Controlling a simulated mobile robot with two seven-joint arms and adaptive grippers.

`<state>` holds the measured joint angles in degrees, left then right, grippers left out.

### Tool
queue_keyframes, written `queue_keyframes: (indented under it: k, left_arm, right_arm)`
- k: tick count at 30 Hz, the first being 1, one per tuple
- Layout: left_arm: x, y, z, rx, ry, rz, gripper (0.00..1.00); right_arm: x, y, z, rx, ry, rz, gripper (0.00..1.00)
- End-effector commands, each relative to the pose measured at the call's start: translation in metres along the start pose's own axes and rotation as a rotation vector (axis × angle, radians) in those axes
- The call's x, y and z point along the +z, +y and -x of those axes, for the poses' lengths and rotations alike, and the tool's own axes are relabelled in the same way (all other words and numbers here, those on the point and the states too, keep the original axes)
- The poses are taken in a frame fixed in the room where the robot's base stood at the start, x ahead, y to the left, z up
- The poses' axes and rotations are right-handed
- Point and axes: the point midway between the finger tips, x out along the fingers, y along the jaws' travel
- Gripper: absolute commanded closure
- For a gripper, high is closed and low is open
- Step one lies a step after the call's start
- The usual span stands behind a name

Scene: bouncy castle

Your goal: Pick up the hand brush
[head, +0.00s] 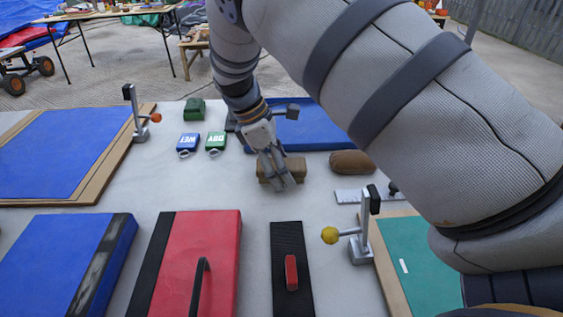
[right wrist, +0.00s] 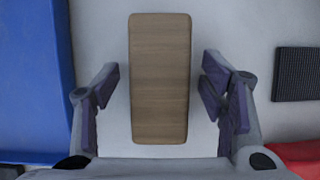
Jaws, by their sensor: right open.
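The hand brush (head: 294,165) appears as a brown block with a flat, wood-grained back, lying on the pale table. It fills the middle of the right wrist view (right wrist: 160,78), long side running up and down there; no bristles show. My right gripper (head: 277,182) points down over the brush and partly hides it in the head view. In the right wrist view its open fingers (right wrist: 160,90) stand either side of the brush's lower half, with a gap on both sides. Nothing is gripped. My left gripper is not in view.
A brown rounded pad (head: 352,162) lies right of the brush, and a blue panel (head: 325,137) behind it. WET (head: 187,143) and DRY (head: 216,142) tags lie to the left. A red panel (head: 205,250) and black strip (head: 290,240) are in front. Pale table is free left of the brush.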

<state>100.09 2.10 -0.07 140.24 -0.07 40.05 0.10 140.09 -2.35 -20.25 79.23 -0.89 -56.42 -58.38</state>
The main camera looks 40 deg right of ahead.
Motion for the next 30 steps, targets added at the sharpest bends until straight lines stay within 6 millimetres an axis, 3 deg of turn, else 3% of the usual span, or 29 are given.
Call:
queue_keyframes:
  k: [3,10,12,21,26,30]
  left_arm:
    - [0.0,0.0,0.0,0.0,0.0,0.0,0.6]
    - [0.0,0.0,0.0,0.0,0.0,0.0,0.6]
    - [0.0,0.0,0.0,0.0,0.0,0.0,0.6]
    - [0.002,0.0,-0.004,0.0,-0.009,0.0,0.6]
    - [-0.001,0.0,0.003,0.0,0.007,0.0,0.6]
    - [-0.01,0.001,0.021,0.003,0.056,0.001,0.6]
  right_arm:
    - [0.0,0.0,0.0,0.0,0.0,0.0,0.37]
    - [0.0,0.0,0.0,0.0,0.0,0.0,0.89]
    - [0.0,0.0,0.0,0.0,-0.001,0.0,0.95]
    - [0.002,0.001,0.005,0.002,-0.003,-0.001,0.95]
    - [0.015,0.001,0.037,0.006,0.004,-0.003,0.95]
    - [0.031,-0.031,0.078,0.012,0.01,-0.003,0.95]
